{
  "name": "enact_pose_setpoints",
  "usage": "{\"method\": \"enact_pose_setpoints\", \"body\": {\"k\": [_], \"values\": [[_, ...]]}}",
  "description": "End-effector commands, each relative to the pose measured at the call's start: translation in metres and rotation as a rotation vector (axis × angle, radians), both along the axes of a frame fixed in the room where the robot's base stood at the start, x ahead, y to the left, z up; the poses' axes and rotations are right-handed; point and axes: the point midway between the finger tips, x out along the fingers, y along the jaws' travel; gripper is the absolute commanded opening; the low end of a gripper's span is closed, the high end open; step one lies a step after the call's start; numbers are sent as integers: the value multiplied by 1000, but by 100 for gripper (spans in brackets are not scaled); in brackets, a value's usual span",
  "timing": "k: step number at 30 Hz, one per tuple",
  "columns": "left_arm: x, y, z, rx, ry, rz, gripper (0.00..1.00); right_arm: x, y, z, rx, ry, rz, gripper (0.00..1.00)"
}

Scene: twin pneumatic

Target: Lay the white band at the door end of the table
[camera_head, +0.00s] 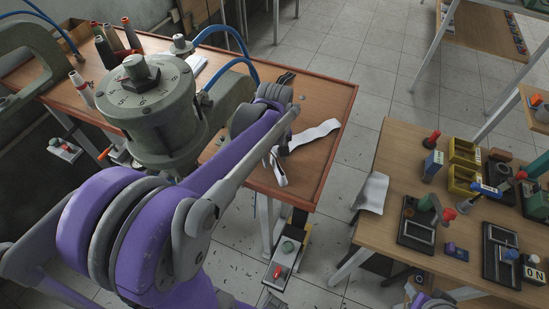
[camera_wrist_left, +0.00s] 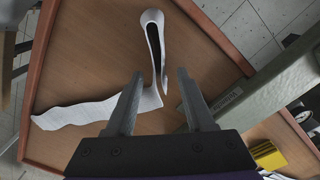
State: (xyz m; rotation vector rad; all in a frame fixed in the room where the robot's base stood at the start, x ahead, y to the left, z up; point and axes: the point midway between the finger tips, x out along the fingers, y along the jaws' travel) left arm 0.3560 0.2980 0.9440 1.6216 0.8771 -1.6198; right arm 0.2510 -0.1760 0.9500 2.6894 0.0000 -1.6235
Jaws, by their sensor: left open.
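The white band (camera_head: 316,134) lies near the right end of the red-brown table (camera_head: 325,95), partly hidden behind my left arm. In the left wrist view the band (camera_wrist_left: 80,114) runs flat to the left, then bends into a narrow loop with a dark inside. My left gripper (camera_head: 283,146) is at the band's near end, its fingers mostly hidden by my arm in the head view. In the wrist view the gripper (camera_wrist_left: 158,78) is open, with part of the band between or just beyond its fingertips; contact cannot be told. My right gripper is not in view.
A grey-green press with a numbered dial (camera_head: 139,70) stands on the table left of my arm, with blue hoses. Spools (camera_head: 103,50) stand behind it. A second table (camera_head: 375,222) at right holds yellow bins (camera_head: 463,165) and fixtures. Tiled floor lies between.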

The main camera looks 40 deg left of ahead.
Motion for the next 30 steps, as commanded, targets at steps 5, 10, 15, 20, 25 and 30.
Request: {"method": "enact_pose_setpoints", "body": {"k": [5,10,15,20,25,30], "values": [[0,0,37,0,0,1,54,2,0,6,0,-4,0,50],[0,0,74,0,0,1,54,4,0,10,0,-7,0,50],[0,0,100,0,0,1,54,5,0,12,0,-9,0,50],[-2,-3,110,3,-7,-15,54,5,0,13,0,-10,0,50],[-22,-34,97,36,-96,-214,54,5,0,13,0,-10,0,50],[-58,-80,64,113,-257,-562,54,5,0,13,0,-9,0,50]]}}
